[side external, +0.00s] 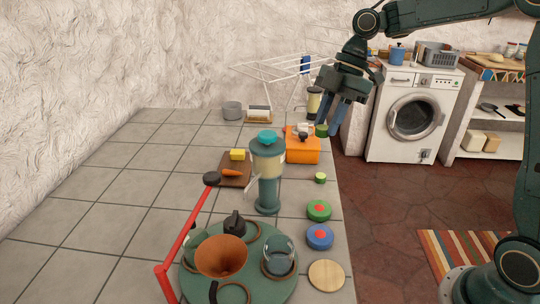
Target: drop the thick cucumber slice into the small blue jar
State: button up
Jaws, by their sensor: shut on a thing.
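My gripper (329,126) is high over the right edge of the counter, fingers pointing down. It is shut on a green piece, which looks like the thick cucumber slice (321,131); the fingers partly hide it. The slice shows just in front of the orange box, and its height above the counter is hard to judge. A small round blue container (320,237), likely the blue jar, stands near the counter's right edge, well in front of the gripper. A red round part shows on its top; I cannot tell whether this is a lid.
Another small green slice (320,178) lies on the counter. A similar green container (319,210) stands just behind the blue one. A tall blender-like jug (267,172), an orange box (303,153) and a green round tray (200,283) stand nearby. The left counter is clear.

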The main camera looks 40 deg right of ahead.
jog(key=s+a+f+n, duration=0.1)
jog(key=s+a, duration=0.2)
jog(key=a, duration=0.3)
jog(key=s+a+f+n+g, duration=0.1)
jog(key=s+a+f+n, duration=0.1)
jog(key=a, duration=0.5)
jog(key=s+a+f+n+g, duration=0.1)
jog(key=s+a+f+n, duration=0.1)
jog(key=a, duration=0.5)
jog(key=shift+s+a+f, duration=0.15)
jog(key=shift+s+f, duration=0.05)
jog(key=shift+s, duration=0.6)
jog(key=shift+f, duration=0.15)
jog(key=shift+f, duration=2.35)
jog(key=shift+f, duration=0.35)
jog(key=o, duration=1)
jog(key=shift+r, duration=0.15)
